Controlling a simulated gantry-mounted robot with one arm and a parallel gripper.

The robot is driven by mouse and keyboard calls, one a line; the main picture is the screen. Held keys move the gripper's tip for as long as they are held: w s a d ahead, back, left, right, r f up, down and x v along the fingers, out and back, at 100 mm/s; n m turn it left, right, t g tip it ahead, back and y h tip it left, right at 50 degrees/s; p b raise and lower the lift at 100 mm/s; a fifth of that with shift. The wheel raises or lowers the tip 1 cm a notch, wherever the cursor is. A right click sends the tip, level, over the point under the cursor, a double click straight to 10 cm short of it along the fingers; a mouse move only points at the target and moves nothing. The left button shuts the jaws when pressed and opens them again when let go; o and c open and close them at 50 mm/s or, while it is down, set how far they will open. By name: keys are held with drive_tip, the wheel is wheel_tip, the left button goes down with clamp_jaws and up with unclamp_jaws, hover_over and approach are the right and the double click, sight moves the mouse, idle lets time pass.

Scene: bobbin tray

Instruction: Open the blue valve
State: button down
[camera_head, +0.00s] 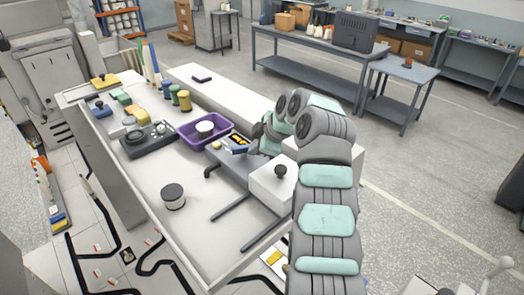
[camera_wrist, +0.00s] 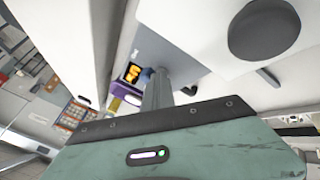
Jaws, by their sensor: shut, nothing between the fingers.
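A small blue piece (camera_head: 239,150) shows beside the yellow-lit display (camera_head: 238,140) on the grey machine in the head view. It may be the blue valve, but it is too small to tell. My gripper (camera_head: 252,147) is just right of it, low over the machine, with its fingertips partly hidden by my arm. In the wrist view the fingers (camera_wrist: 157,92) are together and hold nothing. The display (camera_wrist: 132,72) shows beyond them to the left.
A white box with a black knob (camera_head: 281,171) stands close to my arm; the knob (camera_wrist: 278,30) looms large in the wrist view. A purple bin (camera_head: 184,134) is left of the machine. A spool (camera_head: 173,196) stands on the otherwise clear front of the table.

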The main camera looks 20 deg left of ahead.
drive_tip(key=shift+w+f+b, duration=0.15)
drive_tip(key=shift+w+b, duration=0.1)
drive_tip(key=shift+b, duration=0.05)
drive_tip(key=shift+w+d+b, duration=0.1)
drive_tip(key=shift+w+b, duration=0.65)
drive_tip(key=shift+w+f, duration=0.15)
drive_tip(key=shift+w, duration=0.1)
drive_tip(key=shift+s+b, duration=0.15)
drive_tip(key=shift+b, duration=0.4)
